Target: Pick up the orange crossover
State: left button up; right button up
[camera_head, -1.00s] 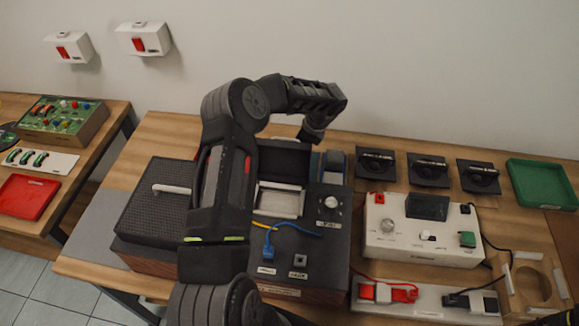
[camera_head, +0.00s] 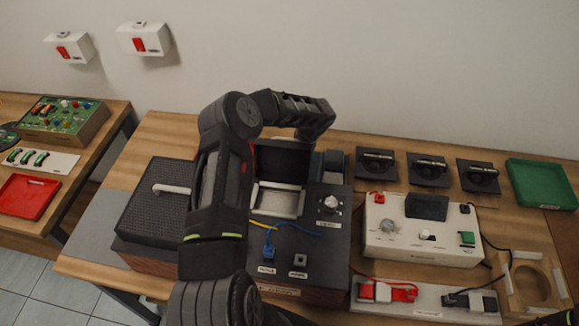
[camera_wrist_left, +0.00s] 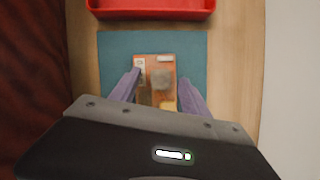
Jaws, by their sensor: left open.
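The orange crossover (camera_wrist_left: 155,74) is a small orange board with pale and grey parts. It lies on a blue-green mat (camera_wrist_left: 196,48) in the left wrist view. My left gripper (camera_wrist_left: 160,78) is open, with its two purple-grey fingers on either side of the crossover in that view. The near part of the crossover is hidden behind the gripper body. I cannot tell whether the fingers touch it. In the head view the crossover cannot be made out, and my left arm reaches across to the back of the table. My right gripper is not in view.
A red tray (camera_wrist_left: 150,12) lies just beyond the mat. In the head view a dark box with a knob (camera_head: 318,240) stands near my left arm, with a white device (camera_head: 420,240) to its right. A green tray (camera_head: 541,183) is at the far right.

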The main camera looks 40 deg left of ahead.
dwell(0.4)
pick_arm(q)
grip_shut()
dwell(0.4)
